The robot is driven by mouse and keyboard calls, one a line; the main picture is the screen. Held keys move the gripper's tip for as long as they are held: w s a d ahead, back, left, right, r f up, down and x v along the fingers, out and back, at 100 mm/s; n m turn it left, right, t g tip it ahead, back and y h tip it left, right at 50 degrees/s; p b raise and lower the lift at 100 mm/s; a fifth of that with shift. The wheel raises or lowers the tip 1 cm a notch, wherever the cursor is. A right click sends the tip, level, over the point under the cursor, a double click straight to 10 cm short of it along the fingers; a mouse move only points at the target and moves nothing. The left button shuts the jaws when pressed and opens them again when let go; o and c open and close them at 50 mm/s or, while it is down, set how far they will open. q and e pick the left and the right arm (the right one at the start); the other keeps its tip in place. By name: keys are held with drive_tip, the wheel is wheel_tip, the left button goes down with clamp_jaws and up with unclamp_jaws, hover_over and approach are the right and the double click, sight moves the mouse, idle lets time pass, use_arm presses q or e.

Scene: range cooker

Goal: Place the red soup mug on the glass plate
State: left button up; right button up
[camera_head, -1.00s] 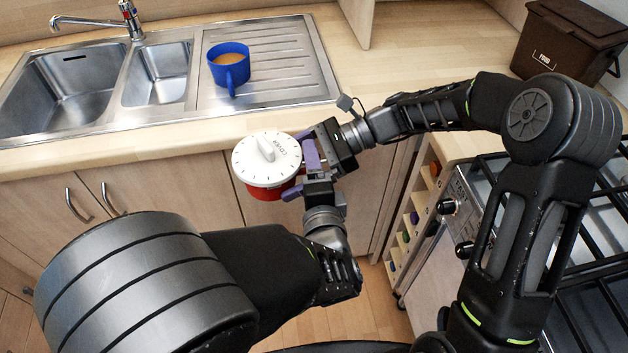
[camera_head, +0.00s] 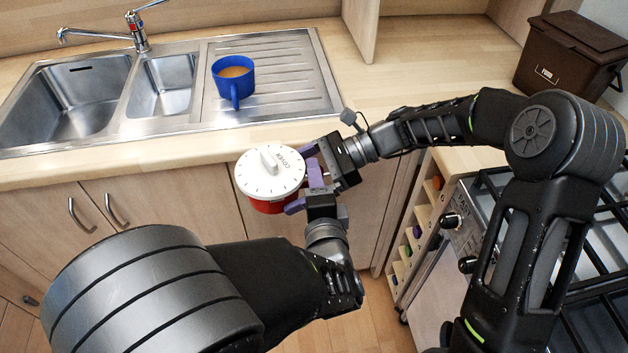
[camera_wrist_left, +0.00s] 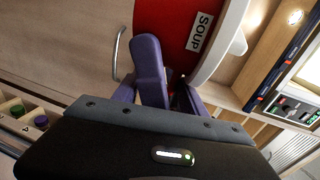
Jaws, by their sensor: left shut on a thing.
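The red soup mug (camera_head: 268,206) has a white lid (camera_head: 288,166) marked COVER. It is held upright in the air before the counter's front edge. My left gripper (camera_head: 304,194) is shut on the mug at its right side. In the left wrist view, the purple fingers (camera_wrist_left: 150,70) meet the red mug (camera_wrist_left: 168,28), which bears a SOUP label. My right gripper (camera_head: 318,154) is close beside the lid and the left gripper. Its fingers are partly hidden, and contact with the mug is unclear. No glass plate can be made out.
A blue mug (camera_head: 234,80) with a brown drink stands on the steel drainer (camera_head: 290,85) beside the sink (camera_head: 75,98). A brown food bin (camera_head: 565,58) stands at the back right. The cooker (camera_head: 590,245) is at the right. The wooden counter (camera_head: 430,55) is clear behind my right arm.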

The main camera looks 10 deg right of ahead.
use_arm(q)
clamp_jaws()
use_arm(e)
drive_tip(key=o, duration=1.7)
use_arm(q)
drive_tip(key=shift+r, duration=0.1)
use_arm(e)
drive_tip(key=shift+v, duration=6)
drive_tip(key=shift+r, duration=0.1)
